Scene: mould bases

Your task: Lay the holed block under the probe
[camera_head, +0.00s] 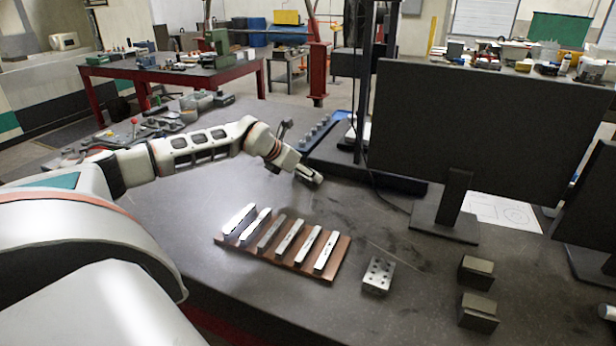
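The holed block (378,275) is a small silver-grey metal block with several dark holes in its top. It lies on the grey table, just right of the brown wooden rack. My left gripper (315,180) is low over the table, behind the rack and well away from the block. Its fingers are too small and dark to tell open from shut. A tall dark stand (365,110) rises from a dark base (385,180) behind it. I cannot make out a probe tip; the monitor covers part of that area. My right gripper does not show.
The brown rack (337,262) holds several pale metal bars. A large black monitor (490,130) stands at the right. Two dark blocks (477,272) (478,312) sit in front of it. A blue strip with several round pegs (318,132) lies behind my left gripper.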

